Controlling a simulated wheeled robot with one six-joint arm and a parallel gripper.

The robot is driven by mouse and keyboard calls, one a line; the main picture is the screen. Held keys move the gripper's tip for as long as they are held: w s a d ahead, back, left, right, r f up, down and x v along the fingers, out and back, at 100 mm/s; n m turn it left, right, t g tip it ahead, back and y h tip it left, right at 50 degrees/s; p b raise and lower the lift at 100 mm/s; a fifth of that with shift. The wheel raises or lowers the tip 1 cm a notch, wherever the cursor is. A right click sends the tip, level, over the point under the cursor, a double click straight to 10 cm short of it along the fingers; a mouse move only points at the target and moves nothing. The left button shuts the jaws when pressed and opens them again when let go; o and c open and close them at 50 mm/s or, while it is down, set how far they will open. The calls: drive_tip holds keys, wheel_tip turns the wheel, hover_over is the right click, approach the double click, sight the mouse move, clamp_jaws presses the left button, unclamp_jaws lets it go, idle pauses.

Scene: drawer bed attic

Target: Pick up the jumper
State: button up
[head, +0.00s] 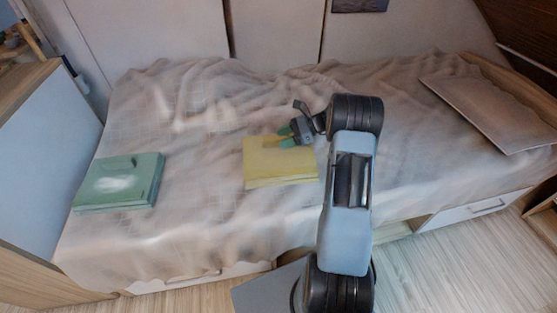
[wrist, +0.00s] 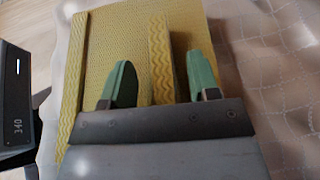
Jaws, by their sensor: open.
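A folded yellow jumper (head: 278,172) with a knitted surface lies on the bed, near the middle of the head view. It fills much of the wrist view (wrist: 112,45), where a raised ridge of its knit runs between the two green fingers. My gripper (head: 291,134) is over the jumper's far right part. In the wrist view my gripper (wrist: 161,80) is open, with one finger on each side of the ridge and a gap visible beside it. I cannot tell whether the fingertips touch the cloth below.
The bed's rumpled beige cover (head: 200,120) surrounds the jumper. A folded green garment (head: 118,181) with a white patch lies at the left. A flat pale panel (head: 490,105) lies at the right. A cabinet (head: 45,170) stands at the left end, and drawers (head: 470,209) are below.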

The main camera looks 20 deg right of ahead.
drive_tip(key=shift+w+a+f, duration=0.15)
drive_tip(key=shift+a+f, duration=0.15)
drive_tip(key=shift+a, duration=0.35)
clamp_jaws()
